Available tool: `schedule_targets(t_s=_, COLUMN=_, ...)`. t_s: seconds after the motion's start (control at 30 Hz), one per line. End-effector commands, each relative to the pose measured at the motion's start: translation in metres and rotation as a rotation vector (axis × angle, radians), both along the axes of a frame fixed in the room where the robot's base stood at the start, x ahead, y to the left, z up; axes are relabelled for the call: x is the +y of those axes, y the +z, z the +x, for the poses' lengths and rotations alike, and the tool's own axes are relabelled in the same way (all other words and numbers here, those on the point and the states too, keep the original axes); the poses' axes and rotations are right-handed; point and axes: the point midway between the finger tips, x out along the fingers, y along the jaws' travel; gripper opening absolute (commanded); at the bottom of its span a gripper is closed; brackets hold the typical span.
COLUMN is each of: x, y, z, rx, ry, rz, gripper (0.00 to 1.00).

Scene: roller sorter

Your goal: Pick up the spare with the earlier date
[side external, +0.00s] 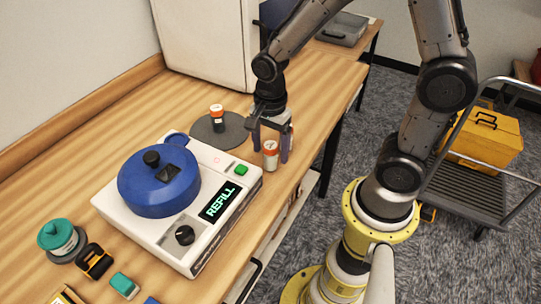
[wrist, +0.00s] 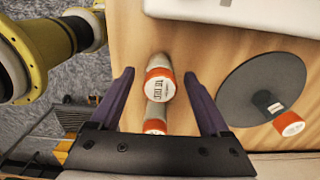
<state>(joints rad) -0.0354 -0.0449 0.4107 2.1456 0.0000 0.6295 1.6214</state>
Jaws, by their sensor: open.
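A pale vial with an orange-rimmed cap (side external: 271,157) stands near the table's front edge. In the wrist view its white cap top (wrist: 160,87) carries dark print too small to read surely. My gripper (side external: 270,150) is open, its purple fingers on either side of this vial; contact is not clear. In the wrist view, a second orange-rimmed cap (wrist: 155,127) shows close to it, nearer the palm and partly hidden. Another vial with an orange cap and dark body (side external: 217,112) stands on a dark round mat (side external: 236,133); it also shows in the wrist view (wrist: 291,125).
A white machine (side external: 120,207) with a blue round lid (side external: 150,192) and a display reading REFILL (side external: 219,203) stands beside the gripper. A teal-topped round item (side external: 58,236) and small boxes lie left. A cart with a yellow case (side external: 492,137) stands on the floor.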

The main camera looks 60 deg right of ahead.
Motion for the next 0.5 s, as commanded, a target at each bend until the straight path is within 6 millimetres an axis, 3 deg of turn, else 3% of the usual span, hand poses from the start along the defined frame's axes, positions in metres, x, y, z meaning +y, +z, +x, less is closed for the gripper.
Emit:
schedule_targets(t_s=0.13, x=-0.0001, y=0.0001, z=-0.0001, rx=0.000, ry=0.000, rz=0.000, gripper=0.80)
schedule_targets(t_s=0.5, x=-0.0001, y=0.0005, z=0.0000, rx=0.000, ry=0.000, rz=0.000, gripper=0.13)
